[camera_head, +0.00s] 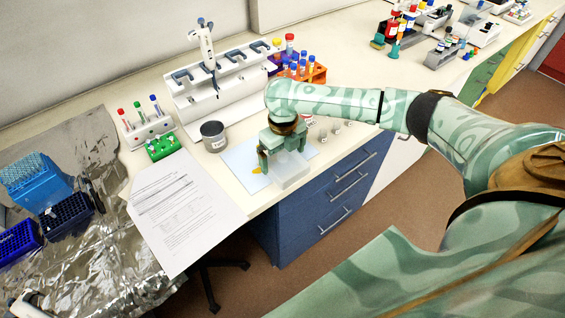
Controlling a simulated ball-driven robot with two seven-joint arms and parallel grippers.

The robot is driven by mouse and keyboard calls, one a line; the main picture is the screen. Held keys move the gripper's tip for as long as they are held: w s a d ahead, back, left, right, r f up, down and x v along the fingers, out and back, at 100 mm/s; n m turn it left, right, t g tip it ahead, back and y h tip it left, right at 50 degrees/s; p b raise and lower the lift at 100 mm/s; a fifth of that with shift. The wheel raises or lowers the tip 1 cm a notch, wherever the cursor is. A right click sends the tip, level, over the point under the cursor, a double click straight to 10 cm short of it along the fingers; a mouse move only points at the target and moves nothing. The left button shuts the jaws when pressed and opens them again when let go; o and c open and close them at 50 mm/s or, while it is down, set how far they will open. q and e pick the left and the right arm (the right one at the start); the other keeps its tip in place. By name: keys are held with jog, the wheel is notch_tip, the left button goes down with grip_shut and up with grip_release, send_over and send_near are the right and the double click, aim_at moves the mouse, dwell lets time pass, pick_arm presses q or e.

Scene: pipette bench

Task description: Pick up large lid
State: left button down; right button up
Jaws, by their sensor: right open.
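My right gripper (282,150) points down at the front edge of the bench with its fingers apart. A translucent, box-like piece (292,172) is directly below and between the fingers; it may be the large lid, but I cannot tell lid from box. I cannot tell whether the fingers touch it. It rests on or just above a pale blue mat (240,155). The gripper and forearm hide part of the mat and whatever is behind. My left gripper is not in view.
A grey cup (213,137) stands left of the mat, near a white pipette stand (215,88). A paper sheet (180,208) overhangs the front edge. Tube racks (150,133) stand left; crumpled foil with blue tip boxes (38,182) is at far left.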

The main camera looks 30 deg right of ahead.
jog(key=shift+r, duration=0.1)
jog(key=c, duration=0.7)
jog(key=shift+c, duration=0.2)
